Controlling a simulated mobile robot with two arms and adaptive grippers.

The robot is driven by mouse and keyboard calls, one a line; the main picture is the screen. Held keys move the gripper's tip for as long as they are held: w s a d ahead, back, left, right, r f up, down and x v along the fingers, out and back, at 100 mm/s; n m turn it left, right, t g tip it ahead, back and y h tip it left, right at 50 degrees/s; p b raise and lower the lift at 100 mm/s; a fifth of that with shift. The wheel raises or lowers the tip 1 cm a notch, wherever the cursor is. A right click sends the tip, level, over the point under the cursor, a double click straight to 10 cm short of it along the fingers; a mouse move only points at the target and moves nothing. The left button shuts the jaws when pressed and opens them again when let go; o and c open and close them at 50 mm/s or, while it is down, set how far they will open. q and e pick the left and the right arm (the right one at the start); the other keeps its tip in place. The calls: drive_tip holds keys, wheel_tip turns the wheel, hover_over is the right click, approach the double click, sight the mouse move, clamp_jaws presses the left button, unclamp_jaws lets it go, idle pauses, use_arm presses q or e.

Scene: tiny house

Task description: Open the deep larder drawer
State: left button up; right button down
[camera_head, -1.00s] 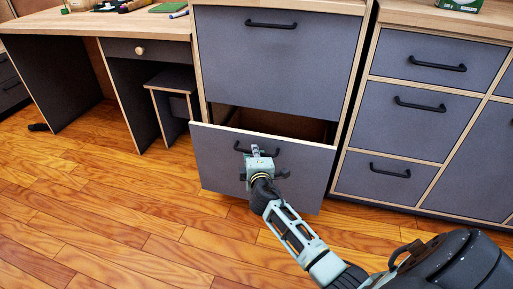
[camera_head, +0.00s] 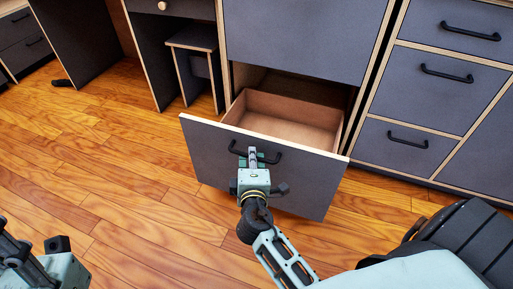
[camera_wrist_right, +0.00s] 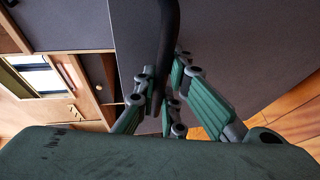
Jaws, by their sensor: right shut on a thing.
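The deep larder drawer (camera_head: 215,155) is the low grey-fronted drawer of the middle cabinet. It stands well out, and its empty-looking wooden inside (camera_head: 285,125) shows behind the front. My right gripper (camera_head: 252,158) is shut on the drawer's black bar handle (camera_head: 268,157). The right wrist view shows the green fingers (camera_wrist_right: 165,95) around the dark handle (camera_wrist_right: 167,40), close against the grey drawer front (camera_wrist_right: 215,45). My left gripper (camera_head: 40,262) is at the lower left corner, cut off by the frame, away from the drawer; its fingers do not show clearly.
The upper front (camera_head: 300,35) of the middle cabinet is shut. Shut drawers with black handles (camera_head: 410,90) stand on the right. A small grey stool (camera_head: 192,62) and a desk (camera_head: 170,12) are on the left. The wooden floor (camera_head: 130,180) before the drawer is clear.

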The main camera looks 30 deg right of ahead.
drive_tip(key=shift+s+a, duration=0.2)
drive_tip(key=shift+a, duration=0.15)
drive_tip(key=c, duration=1.8)
unclamp_jaws()
drive_tip(key=shift+c, duration=0.2)
drive_tip(key=v, duration=1.2)
